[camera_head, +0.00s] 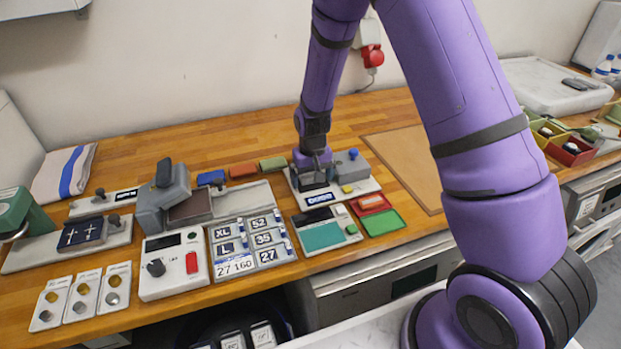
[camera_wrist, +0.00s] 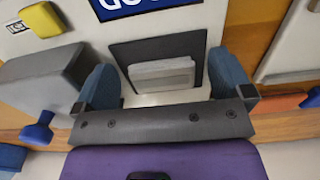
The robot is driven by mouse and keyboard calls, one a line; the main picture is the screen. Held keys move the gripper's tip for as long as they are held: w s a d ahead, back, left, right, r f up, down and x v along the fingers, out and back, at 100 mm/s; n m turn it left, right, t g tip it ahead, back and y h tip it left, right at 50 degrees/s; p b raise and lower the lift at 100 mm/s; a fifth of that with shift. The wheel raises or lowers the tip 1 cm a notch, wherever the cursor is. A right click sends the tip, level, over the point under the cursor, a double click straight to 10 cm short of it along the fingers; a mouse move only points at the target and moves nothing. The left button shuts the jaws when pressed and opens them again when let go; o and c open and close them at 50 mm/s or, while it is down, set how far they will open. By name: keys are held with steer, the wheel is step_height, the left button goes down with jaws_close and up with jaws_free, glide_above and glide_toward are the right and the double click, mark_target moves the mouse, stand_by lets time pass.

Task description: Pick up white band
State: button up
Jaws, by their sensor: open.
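A small white folded piece, seemingly the white band (camera_wrist: 160,74), lies on a dark grey square pad in the wrist view. My gripper (camera_wrist: 161,70) is open, with one blue-grey finger on each side of the white piece. Clear gaps show between it and both fingers. In the head view my gripper (camera_head: 314,172) points down over the station at the back middle of the bench. There the white piece is hidden behind the gripper, and I cannot tell the height of the fingertips above it.
A grey block with a blue knob (camera_head: 353,155) stands close to my gripper's right; a yellow button (camera_head: 347,188) is near its front. A blue label plate (camera_head: 319,198) lies in front. Size tags (camera_head: 245,243) and a white control box (camera_head: 173,266) occupy the left front.

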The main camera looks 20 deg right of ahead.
mark_target(312, 179)
steer(key=shift+c, duration=0.5)
steer(key=c, duration=0.9)
steer(key=shift+r, duration=0.15)
steer(key=shift+r, duration=0.6)
step_height(312, 179, up, 2)
steer(key=shift+r, duration=0.25)
steer(key=s, duration=1)
steer(key=s+r, duration=0.1)
steer(key=s, duration=0.5)
steer(key=shift+d, duration=0.15)
